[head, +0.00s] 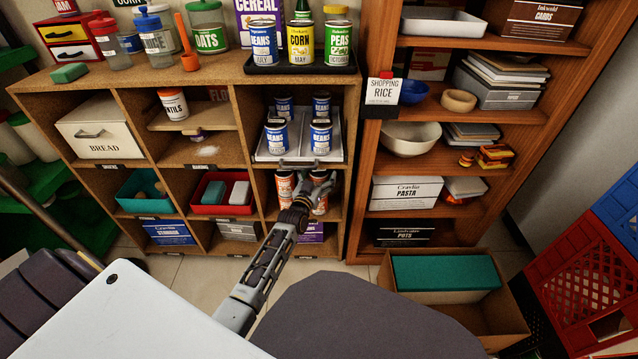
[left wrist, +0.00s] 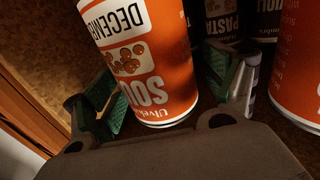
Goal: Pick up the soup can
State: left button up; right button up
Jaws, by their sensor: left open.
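An orange and white soup can (left wrist: 160,60) stands between the fingers of my left gripper (left wrist: 168,98) in the left wrist view, which shows it upside down. The green-padded fingers are spread on both sides of the can, with a visible gap at the left finger. A second orange can (left wrist: 298,65) stands beside it, outside the right finger. In the head view my left gripper (head: 319,183) reaches into the lower right cubby, partly covering the right soup can (head: 320,206); the left orange can (head: 285,186) shows beside it. My right gripper is not in view.
A pull-out tray (head: 293,150) with several blue bean cans is just above the gripper. Dark pasta cans (left wrist: 219,18) stand behind the soup cans. A wooden cubby wall (left wrist: 28,85) is close by. A red bin (head: 216,195) fills the cubby to the left.

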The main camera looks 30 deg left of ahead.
aim_at(319, 170)
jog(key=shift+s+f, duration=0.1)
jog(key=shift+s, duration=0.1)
pick_arm(q)
jog(key=shift+c, duration=1.1)
jog(key=c, duration=1.2)
jog(key=shift+r, duration=0.1)
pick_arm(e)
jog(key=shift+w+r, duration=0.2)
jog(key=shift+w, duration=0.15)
pick_arm(q)
jog(key=shift+r, duration=0.15)
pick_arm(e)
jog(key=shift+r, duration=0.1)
pick_arm(q)
jog(key=shift+r+p, duration=1.35)
jog(key=shift+r, duration=0.45)
jog(key=s+d+p, duration=0.2)
jog(key=s+p, duration=0.3)
jog(key=s, duration=1.2)
jog(key=shift+s+f, duration=0.2)
jog(key=shift+s, duration=0.2)
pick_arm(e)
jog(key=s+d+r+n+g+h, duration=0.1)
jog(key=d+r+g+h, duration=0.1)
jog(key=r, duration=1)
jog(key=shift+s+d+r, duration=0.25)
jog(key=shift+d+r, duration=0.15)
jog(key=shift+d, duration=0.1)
